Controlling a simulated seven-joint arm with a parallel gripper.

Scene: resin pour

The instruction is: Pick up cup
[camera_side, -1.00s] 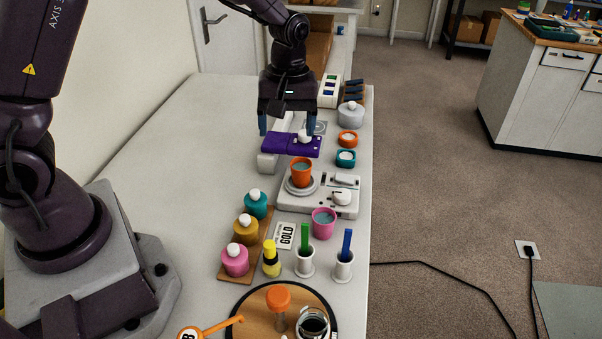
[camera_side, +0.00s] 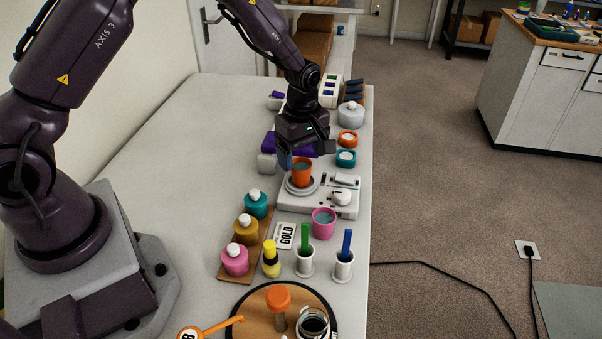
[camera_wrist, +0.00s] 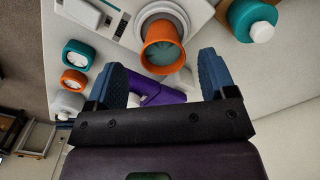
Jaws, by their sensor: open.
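An orange cup (camera_side: 302,174) stands upright on the round plate of a white hotplate-like device (camera_side: 289,201), with grey-blue contents inside. The orange cup also shows in the wrist view (camera_wrist: 151,59), in the gap between my two blue fingers. My gripper (camera_side: 305,157) is open and empty, just behind and above the orange cup in the side view. In the wrist view my gripper (camera_wrist: 162,68) has one finger on each side of the cup's rim, with gaps to both. A pink cup (camera_side: 323,231) with similar contents stands in front of the device.
Teal, ochre and pink bottles (camera_side: 235,262) stand on a board at the left. A GOLD card (camera_side: 284,236), a yellow bottle (camera_side: 271,262) and holders with green and blue sticks are in front. Orange (camera_side: 347,140) and teal (camera_side: 346,162) jars stand behind right.

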